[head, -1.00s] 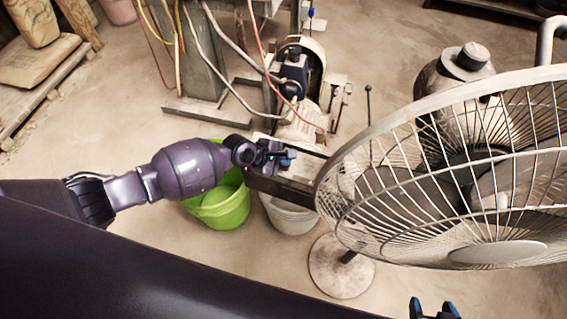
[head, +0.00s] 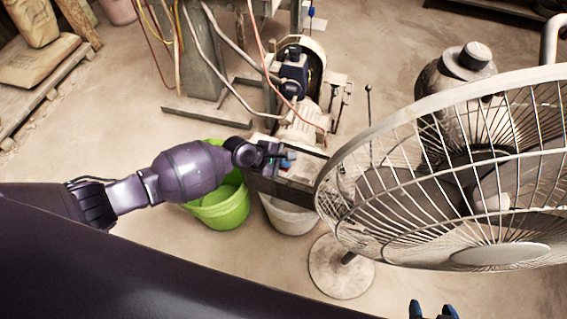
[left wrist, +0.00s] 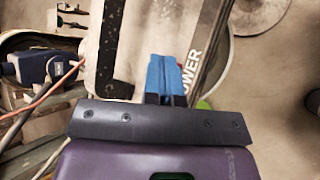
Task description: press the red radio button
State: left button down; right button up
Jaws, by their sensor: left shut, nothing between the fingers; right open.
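My left gripper (head: 287,159) is shut and empty. In the head view its fingertips are over the near left end of a dark, box-shaped device (head: 300,184), which seems to be the radio. In the left wrist view the shut blue fingers (left wrist: 166,76) lie beside a dark and silver strip (left wrist: 204,52) marked "POWER", part of that device. My right gripper (head: 433,311) is open at the bottom edge of the head view, far from the device.
A large caged fan (head: 490,253) fills the right side, close to the device. A green bucket (head: 222,212) and a white bucket (head: 290,217) stand below. Behind is a machine with a blue motor (head: 294,72) and hanging cables.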

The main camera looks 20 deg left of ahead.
dwell(0.4)
pick_arm(q)
jog(key=shift+r+p, duration=0.35)
jog(key=shift+r, duration=0.05)
pick_arm(e)
jog(key=shift+w+r, duration=0.25)
jog(key=shift+r, duration=0.25)
pick_arm(q)
jog(key=shift+w+r+p, duration=0.1)
jog(key=shift+r+p, duration=0.35)
jog(key=shift+r, duration=0.3)
jog(key=shift+r+p, duration=1.5)
jog(key=shift+r, duration=0.85)
pick_arm(e)
notch_tip(320, 180, up, 6)
jog(key=w+t, duration=0.1)
jog(key=w, duration=0.1)
jog(key=shift+w+r+t, duration=0.2)
jog(key=shift+w+t, duration=0.05)
jog(key=shift+t, duration=0.05)
pick_arm(q)
jog(key=shift+f, duration=0.15)
